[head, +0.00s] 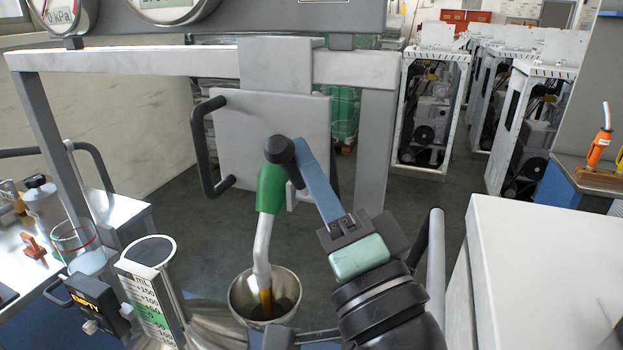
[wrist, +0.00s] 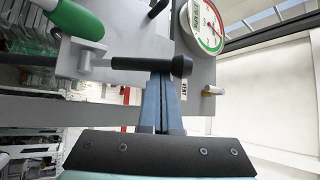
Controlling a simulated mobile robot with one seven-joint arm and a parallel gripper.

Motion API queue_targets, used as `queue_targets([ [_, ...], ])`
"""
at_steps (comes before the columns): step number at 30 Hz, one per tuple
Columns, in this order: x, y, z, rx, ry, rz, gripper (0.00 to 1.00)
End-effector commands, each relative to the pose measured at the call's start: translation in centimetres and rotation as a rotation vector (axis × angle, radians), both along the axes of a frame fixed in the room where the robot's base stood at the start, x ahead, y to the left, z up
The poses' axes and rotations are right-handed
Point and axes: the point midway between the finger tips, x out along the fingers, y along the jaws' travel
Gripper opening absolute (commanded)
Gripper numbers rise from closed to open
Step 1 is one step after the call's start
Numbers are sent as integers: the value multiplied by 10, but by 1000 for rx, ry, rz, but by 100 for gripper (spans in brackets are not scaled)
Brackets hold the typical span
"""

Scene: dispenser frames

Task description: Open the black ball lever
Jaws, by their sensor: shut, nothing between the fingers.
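The black ball lever shows in the head view as a dark ball (head: 279,150) on a short dark arm, in front of a grey plate and just above the green nozzle grip. In the wrist view the lever (wrist: 140,64) lies sideways, with its ball at the right end and a metal bracket at its left end. My gripper (head: 300,146) has its blue fingers shut together with nothing between them. Their tips meet the lever in the picture close to the ball; in the wrist view the gripper (wrist: 161,76) ends at the rod. I cannot tell if they touch.
The green nozzle (head: 270,188) hangs over a metal funnel (head: 240,305). A black handle (head: 202,150) sticks out at the plate's left. A measuring cylinder (head: 145,290) stands lower left. A white cabinet (head: 540,260) stands at the right. A gauge (wrist: 206,25) shows in the wrist view.

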Motion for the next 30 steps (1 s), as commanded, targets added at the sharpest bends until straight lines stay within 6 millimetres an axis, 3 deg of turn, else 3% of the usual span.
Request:
queue_targets([
  [17,-1,2,-9,-1,4,3,0],
  [30,-1,2,-3,-1,3,4,0],
])
